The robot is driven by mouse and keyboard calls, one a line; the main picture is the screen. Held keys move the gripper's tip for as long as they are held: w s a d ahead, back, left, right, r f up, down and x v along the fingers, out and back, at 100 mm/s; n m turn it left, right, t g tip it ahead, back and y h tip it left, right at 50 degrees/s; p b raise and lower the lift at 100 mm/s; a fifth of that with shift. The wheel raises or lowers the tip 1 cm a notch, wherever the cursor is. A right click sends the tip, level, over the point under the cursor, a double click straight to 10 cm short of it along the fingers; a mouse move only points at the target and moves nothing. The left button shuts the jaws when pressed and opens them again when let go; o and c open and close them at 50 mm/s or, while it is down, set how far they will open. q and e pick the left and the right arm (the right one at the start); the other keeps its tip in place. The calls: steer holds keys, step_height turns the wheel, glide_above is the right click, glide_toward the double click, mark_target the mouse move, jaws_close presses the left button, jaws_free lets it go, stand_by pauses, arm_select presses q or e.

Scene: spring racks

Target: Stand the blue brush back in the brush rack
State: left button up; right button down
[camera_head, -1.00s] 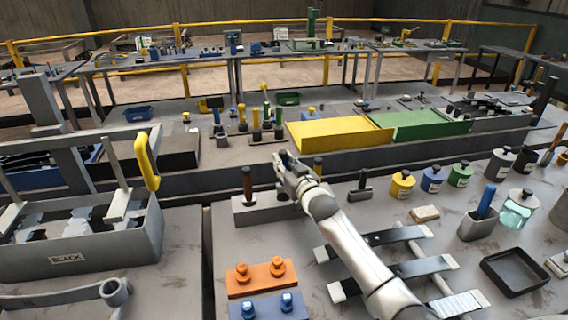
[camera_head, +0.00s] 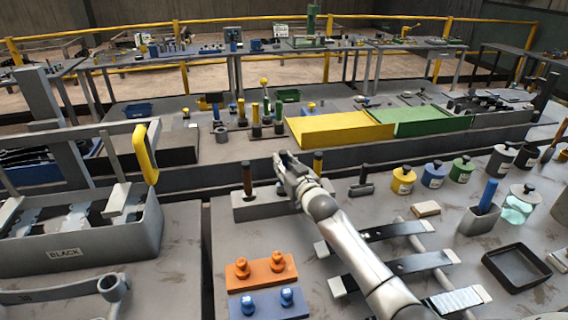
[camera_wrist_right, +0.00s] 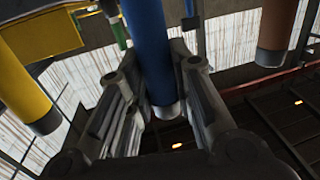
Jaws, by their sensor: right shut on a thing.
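My right gripper (camera_head: 285,170) is over the grey brush rack (camera_head: 245,208). In the right wrist view, its fingers (camera_wrist_right: 165,110) are shut on the blue brush (camera_wrist_right: 150,50), with a metal collar at one end. In the head view, the gripper hides most of the blue brush. A brown brush (camera_head: 247,180) stands upright at the rack's left. A yellowish brush (camera_head: 318,163) shows just right of the gripper. In the wrist view, the yellow brush (camera_wrist_right: 35,75) and the brown brush (camera_wrist_right: 277,30) flank the blue one, apart from it. Whether the blue brush is seated is hidden. My left gripper is not in view.
An orange block (camera_head: 262,273) with two knobs lies in front of the rack. A grey bin (camera_head: 90,250) marked BLACK stands at left. A grey cup (camera_head: 478,222) holding a blue-handled item and several lidded jars (camera_head: 403,181) are at right.

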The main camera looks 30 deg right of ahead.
mark_target(284, 152)
steer(key=shift+f+b, duration=0.75)
steer(key=shift+f, duration=0.4)
steer(key=c, duration=0.7)
jaws_free()
steer(key=shift+r, duration=0.1)
steer(key=shift+r+p, duration=3.3)
steer(key=shift+r, duration=0.15)
